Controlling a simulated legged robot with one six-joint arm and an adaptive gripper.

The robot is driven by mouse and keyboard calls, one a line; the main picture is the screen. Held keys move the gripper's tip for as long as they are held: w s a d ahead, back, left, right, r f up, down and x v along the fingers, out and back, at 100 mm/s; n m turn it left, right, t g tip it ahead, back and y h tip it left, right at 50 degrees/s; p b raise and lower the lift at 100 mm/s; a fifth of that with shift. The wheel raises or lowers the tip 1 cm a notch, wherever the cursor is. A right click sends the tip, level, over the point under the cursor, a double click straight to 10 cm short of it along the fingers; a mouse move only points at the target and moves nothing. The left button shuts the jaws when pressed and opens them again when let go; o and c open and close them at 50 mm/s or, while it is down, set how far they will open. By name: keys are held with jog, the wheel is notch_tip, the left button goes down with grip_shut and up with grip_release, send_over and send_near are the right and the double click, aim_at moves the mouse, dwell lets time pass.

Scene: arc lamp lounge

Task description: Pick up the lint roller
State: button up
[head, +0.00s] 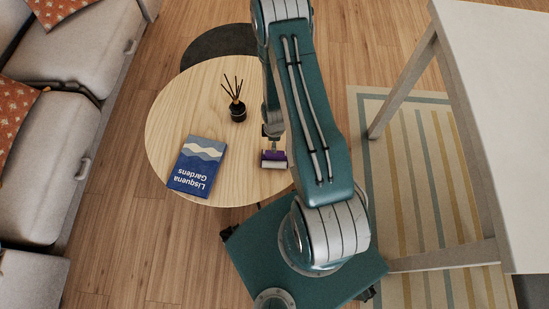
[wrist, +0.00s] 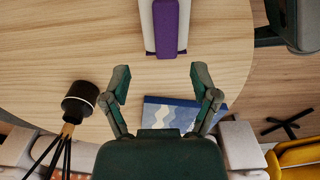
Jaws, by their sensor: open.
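The lint roller (head: 274,163), purple and white, lies on the round wooden table near its edge, just left of my arm in the head view. In the wrist view the roller (wrist: 166,28) is at the top centre, cut off by the frame edge. My gripper (wrist: 161,82) is open and empty, its two fingers spread over the table. The roller lies beyond the fingertips and apart from them. In the head view my gripper is mostly hidden by my arm.
A blue book (head: 197,166) lies left of the roller. A black reed diffuser (head: 237,110) stands behind on the table (head: 180,100). A grey sofa (head: 40,160) is on the left, and a white table (head: 505,110) on the right. The tabletop between book and roller is clear.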

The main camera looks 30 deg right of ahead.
aim_at(275, 157)
notch_tip(275, 157, down, 3)
jog(key=shift+r, duration=0.1)
jog(key=f, duration=0.4)
jog(key=shift+s+a, duration=0.15)
jog(key=shift+s, duration=0.25)
jog(key=shift+f, duration=0.65)
grip_shut()
